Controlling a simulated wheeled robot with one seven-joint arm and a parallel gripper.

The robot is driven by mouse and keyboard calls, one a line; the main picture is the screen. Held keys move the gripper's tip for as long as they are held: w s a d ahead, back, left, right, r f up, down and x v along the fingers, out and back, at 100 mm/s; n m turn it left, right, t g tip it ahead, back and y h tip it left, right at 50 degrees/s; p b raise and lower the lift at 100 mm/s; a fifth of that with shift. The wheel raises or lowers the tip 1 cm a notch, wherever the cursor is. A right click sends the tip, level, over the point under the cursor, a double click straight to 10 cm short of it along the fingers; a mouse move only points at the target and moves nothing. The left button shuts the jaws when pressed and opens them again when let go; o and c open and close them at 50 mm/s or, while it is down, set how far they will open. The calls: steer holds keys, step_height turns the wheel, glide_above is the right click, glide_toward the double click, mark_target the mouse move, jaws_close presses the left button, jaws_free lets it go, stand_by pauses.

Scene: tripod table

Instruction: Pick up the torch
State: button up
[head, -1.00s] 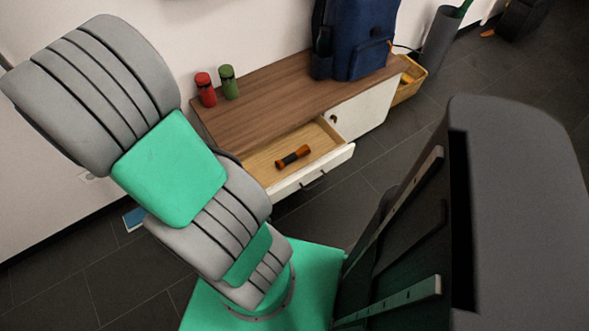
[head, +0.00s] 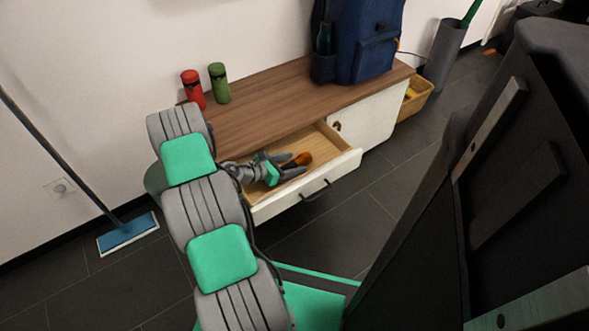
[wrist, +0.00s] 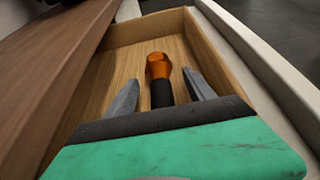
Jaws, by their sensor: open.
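The torch (wrist: 160,72) has an orange head and a black body and lies in the open wooden drawer (wrist: 114,36). In the wrist view its head points away from me, and its near end is hidden behind my gripper. My gripper (wrist: 164,84) is open, with one finger on each side of the torch's black body. In the head view my gripper (head: 297,166) reaches into the drawer, and only the orange end of the torch (head: 301,159) shows clearly between its fingers. I cannot tell whether either finger touches the torch.
The drawer's white front (head: 315,185) and wooden side walls surround my gripper closely. The cabinet top (head: 270,100) overhangs beside it. A red can (head: 193,89), a green can (head: 219,83) and a blue backpack (head: 366,45) stand on top. A mop (head: 127,232) leans at the left.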

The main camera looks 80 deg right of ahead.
steer(key=shift+s+d+f, duration=0.1)
steer(key=shift+s+d, duration=0.1)
steer(key=shift+d, duration=0.1)
steer(key=shift+c, duration=0.5)
jaws_close()
